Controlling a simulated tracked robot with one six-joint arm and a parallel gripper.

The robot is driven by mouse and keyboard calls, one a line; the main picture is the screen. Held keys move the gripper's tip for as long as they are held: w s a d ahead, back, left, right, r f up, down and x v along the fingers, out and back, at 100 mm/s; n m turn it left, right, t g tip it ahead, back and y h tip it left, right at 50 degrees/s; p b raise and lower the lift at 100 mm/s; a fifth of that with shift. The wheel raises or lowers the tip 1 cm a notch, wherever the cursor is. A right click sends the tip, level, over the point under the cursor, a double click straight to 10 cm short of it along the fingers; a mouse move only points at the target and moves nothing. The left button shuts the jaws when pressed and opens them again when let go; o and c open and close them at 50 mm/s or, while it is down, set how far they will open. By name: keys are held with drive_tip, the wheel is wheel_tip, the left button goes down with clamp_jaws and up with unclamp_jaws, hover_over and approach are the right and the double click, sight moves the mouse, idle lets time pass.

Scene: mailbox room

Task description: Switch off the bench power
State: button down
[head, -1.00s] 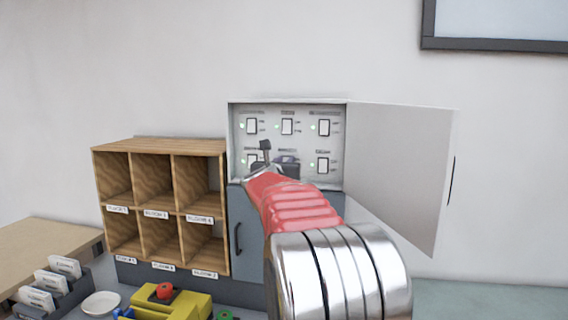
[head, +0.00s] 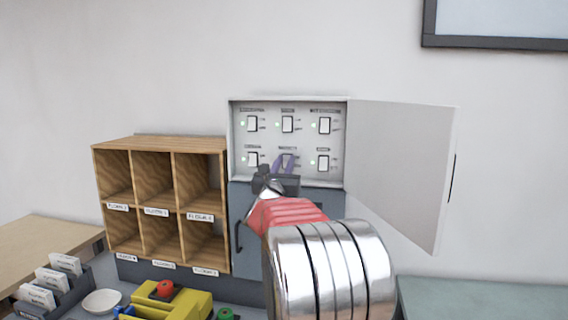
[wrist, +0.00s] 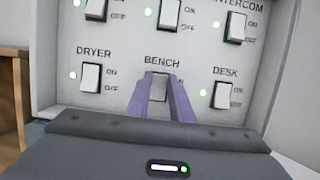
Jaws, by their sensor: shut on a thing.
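The wrist view shows the white rocker switch (wrist: 159,88) under the label BENCH, in the lower middle of the panel. The two purple fingers of my gripper (wrist: 160,76) are around it, one on each side, shut on it. The left finger covers the area where its light would be, so no lamp shows for it. In the head view my gripper (head: 284,160) reaches into the open breaker box (head: 337,180) at the lower middle switch, which it hides.
Close by are the DRYER switch (wrist: 90,77) and DESK switch (wrist: 222,94), each with a green light. More switches sit above. The box door (head: 402,170) stands open to the right. A wooden pigeonhole shelf (head: 160,142) stands at left; bench items lie below it.

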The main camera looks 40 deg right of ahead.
drive_tip(key=shift+s+d+f+t+h, duration=0.1)
drive_tip(key=shift+f+t+h, duration=0.2)
drive_tip(key=shift+t+h, duration=0.3)
drive_tip(key=c, duration=1.6)
unclamp_jaws()
drive_tip(key=shift+o, duration=0.2)
drive_tip(key=v, duration=1.4)
